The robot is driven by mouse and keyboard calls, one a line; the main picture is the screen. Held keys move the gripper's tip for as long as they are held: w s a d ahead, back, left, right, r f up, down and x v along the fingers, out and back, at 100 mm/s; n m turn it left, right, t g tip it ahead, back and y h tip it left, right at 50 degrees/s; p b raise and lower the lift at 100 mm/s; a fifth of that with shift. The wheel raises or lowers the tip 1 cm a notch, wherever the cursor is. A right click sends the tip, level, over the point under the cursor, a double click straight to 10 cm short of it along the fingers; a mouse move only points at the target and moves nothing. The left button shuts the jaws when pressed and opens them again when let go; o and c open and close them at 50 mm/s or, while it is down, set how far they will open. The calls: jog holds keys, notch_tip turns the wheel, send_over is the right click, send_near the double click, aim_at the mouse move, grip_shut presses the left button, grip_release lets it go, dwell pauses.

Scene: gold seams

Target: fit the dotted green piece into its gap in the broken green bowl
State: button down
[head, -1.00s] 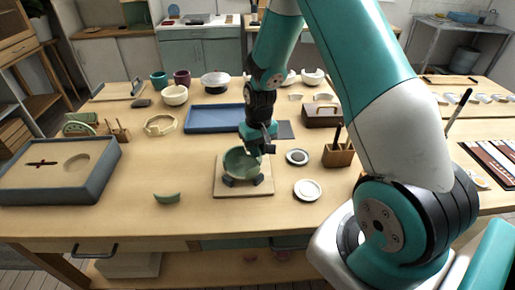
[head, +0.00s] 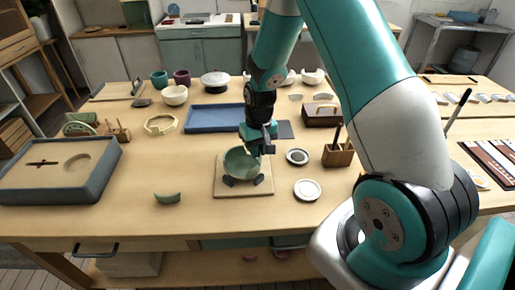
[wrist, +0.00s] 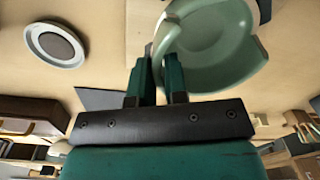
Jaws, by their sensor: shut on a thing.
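The broken green bowl (head: 240,166) sits on dark supports on a square wooden board (head: 226,190) at the middle of the table. In the wrist view the bowl (wrist: 228,62) is at the top right. My gripper (head: 262,152) is at the bowl's right rim. In the wrist view its fingers (wrist: 160,72) are close together on a green piece (wrist: 167,36) at the rim. The piece touches or nearly touches the bowl; I cannot tell if it is seated. Its dots are not visible. Another curved green piece (head: 167,198) lies on the table, front left.
A blue tray (head: 213,127) lies behind the bowl. A grey box (head: 60,184) stands at the left. Two round dishes, one dark-centred (head: 297,157) and one white (head: 307,190), and a wooden tool holder (head: 338,157) are to the right. The front table is mostly clear.

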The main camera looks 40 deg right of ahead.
jog(key=shift+f, duration=0.6)
dwell(2.9)
jog(key=c, duration=0.6)
grip_release()
jog(key=shift+r, duration=0.15)
jog(key=shift+r+p, duration=2.5)
jog(key=shift+r, duration=0.4)
